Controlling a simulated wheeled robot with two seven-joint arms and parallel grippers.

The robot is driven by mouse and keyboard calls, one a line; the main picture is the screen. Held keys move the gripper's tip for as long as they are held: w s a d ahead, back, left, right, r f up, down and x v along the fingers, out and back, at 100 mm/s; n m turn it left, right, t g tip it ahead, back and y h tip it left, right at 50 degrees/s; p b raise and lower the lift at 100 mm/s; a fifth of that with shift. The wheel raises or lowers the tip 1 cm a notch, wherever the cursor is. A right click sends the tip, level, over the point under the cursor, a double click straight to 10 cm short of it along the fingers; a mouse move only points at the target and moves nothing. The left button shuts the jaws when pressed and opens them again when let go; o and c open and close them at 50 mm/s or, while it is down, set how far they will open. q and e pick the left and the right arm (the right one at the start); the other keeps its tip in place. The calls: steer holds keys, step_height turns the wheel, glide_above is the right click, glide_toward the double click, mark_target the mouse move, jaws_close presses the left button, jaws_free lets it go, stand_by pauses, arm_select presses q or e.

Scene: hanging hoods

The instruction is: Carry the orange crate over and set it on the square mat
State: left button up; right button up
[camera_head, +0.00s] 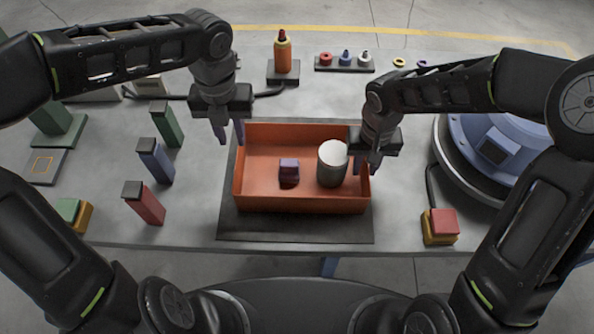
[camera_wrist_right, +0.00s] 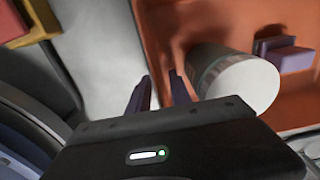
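The orange crate (camera_head: 300,202) is in the middle of the table, over the dark square mat (camera_head: 290,230). It looks level and resting on the mat, whose front strip shows. Inside it are a grey cylinder with a white top (camera_head: 331,170) and a small purple block (camera_head: 289,170). My left gripper (camera_head: 229,134) is at the crate's left wall, its fingers apart, one on each side. My right gripper (camera_head: 366,164) is at the right wall; in the right wrist view its fingers (camera_wrist_right: 158,92) stand apart, with the wall's rim between them.
Red (camera_head: 146,203), blue (camera_head: 156,161) and green (camera_head: 167,124) posts stand left of the crate. A red-topped yellow block (camera_head: 440,225) is at front right. A round blue machine (camera_head: 490,150) is at the right. A bottle (camera_head: 282,52) and a small-parts rack (camera_head: 344,64) stand behind.

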stand_by(0.4)
step_height(320, 180, up, 11)
steer(key=shift+r, duration=0.5)
stand_by(0.5)
